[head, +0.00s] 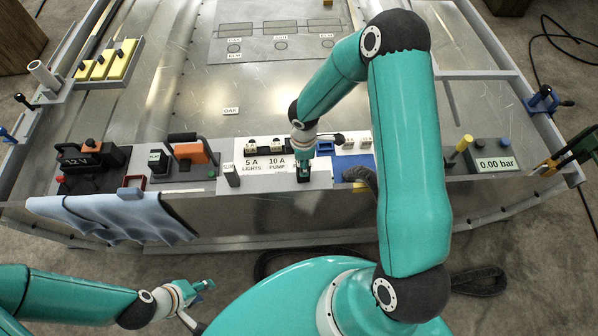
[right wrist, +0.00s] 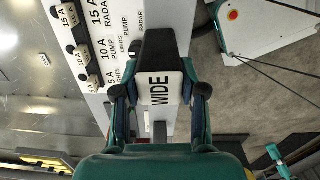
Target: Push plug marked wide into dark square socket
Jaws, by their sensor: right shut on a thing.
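The plug marked WIDE (right wrist: 160,88) has a white face with black letters and sits between the fingers of my right gripper (right wrist: 160,100) in the right wrist view. The fingers hide most of the plug there. I cannot make out the dark square socket or tell whether the plug touches it. My left gripper (head: 203,300) is open and empty at the lower left, off the hull.
The fuse panel (head: 266,172) with 5 A and 10 A labels lies left of the right gripper. A blue tray (head: 343,163) is close on its right. The hull's middle is mostly bare.

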